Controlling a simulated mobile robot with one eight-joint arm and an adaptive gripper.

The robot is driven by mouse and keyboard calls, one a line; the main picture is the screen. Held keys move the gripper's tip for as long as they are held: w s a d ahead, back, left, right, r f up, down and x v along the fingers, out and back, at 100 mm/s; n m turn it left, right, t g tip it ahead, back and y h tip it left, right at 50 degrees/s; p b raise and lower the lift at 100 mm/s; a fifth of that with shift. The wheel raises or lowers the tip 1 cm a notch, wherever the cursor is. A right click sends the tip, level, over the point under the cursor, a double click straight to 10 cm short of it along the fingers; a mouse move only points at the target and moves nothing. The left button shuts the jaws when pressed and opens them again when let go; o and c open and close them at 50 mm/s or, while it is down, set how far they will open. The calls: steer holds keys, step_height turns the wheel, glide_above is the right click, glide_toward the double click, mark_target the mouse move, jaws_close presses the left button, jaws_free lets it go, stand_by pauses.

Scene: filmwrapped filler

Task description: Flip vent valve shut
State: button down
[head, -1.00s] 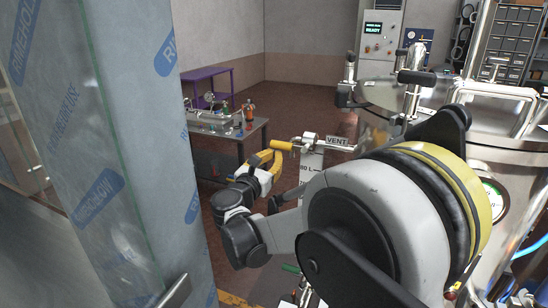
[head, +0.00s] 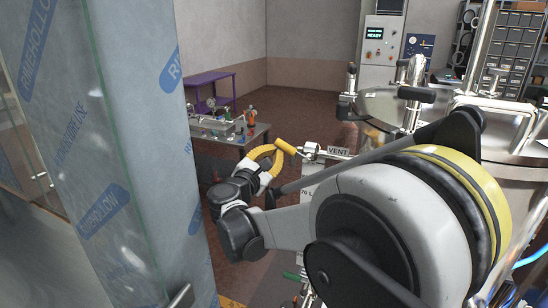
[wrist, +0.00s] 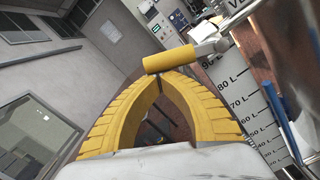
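The vent valve has a yellow handle grip (head: 285,147), beside the white VENT label (head: 339,152) on the tank's left side. In the wrist view the yellow grip (wrist: 170,60) lies just beyond my fingertips, on a metal lever running right to the valve body. My gripper (head: 277,152) has yellow ribbed fingers. In the wrist view my gripper (wrist: 165,76) has its fingertips drawn together, with nothing visible between them. The tips are at or very near the near side of the grip; I cannot tell whether they touch.
The steel tank (head: 375,105) with its lid fittings stands at right. A litre scale (wrist: 252,115) runs below the valve. A film-wrapped panel (head: 130,150) fills the left. A workbench (head: 235,138) and purple table (head: 210,80) stand behind, with open floor between.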

steer(key=r+m, duration=0.1)
steer(key=r+m+p, duration=0.1)
steer(key=m, duration=0.1)
steer(key=shift+s+d+r, duration=0.1)
steer(key=shift+d+r, duration=0.15)
steer(key=shift+d, duration=0.05)
steer(key=s+d+r+m+p, duration=0.1)
steer(key=d+r+m, duration=0.3)
steer(key=m, duration=0.4)
steer(key=shift+s+d+r+g+p, duration=0.3)
steer(key=shift+s+d+r+p, duration=0.15)
steer(key=shift+p, duration=0.35)
steer(key=shift+d, duration=0.1)
